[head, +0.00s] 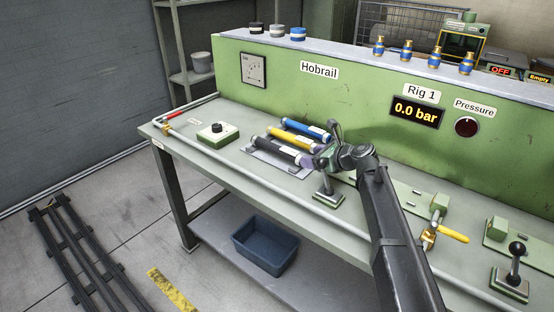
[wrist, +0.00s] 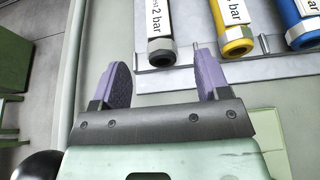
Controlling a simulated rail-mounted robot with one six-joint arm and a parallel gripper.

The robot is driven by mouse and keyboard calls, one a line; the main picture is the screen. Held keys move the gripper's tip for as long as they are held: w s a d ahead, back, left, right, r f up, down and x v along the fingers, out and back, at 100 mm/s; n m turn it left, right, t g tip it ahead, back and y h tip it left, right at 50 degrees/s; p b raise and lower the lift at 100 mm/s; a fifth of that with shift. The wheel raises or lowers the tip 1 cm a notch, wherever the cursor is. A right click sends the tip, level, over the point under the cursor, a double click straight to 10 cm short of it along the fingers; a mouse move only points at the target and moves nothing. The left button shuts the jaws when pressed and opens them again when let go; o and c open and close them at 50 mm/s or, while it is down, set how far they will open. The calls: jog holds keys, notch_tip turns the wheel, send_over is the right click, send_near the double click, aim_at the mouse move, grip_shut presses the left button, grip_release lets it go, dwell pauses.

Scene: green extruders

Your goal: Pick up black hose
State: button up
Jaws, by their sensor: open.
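The black hose (head: 275,147) lies nearest the front edge in a grey rack (head: 262,160) on the green bench, with the yellow and blue hoses behind it. In the wrist view the black hose (wrist: 160,30) has a white label ending in "2 bar" and a grey hex end fitting. My gripper (wrist: 158,80) is open and empty, with two purple finger pads apart. The hose end sits just beyond the fingertips, between them in the picture, nearer the right finger. In the head view my gripper (head: 313,156) is at the right end of the hoses, partly hidden by my arm.
The yellow hose (wrist: 231,30) and blue hose (wrist: 300,25) lie beside the black one. A lever (head: 328,188) stands below my wrist in the head view. A box with a black knob (head: 218,132) sits left of the rack. The panel reads 0.0 bar (head: 416,112).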

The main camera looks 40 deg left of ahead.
aim_at(295, 153)
jog(key=b+x, duration=0.2)
jog(key=x, duration=0.5)
jog(key=shift+a+b, duration=0.3)
jog(key=shift+b, duration=0.1)
jog(key=shift+c, duration=0.3)
jog(key=c, duration=1)
jog(key=shift+r, duration=0.1)
notch_tip(295, 153, up, 20)
jog(key=p, duration=2)
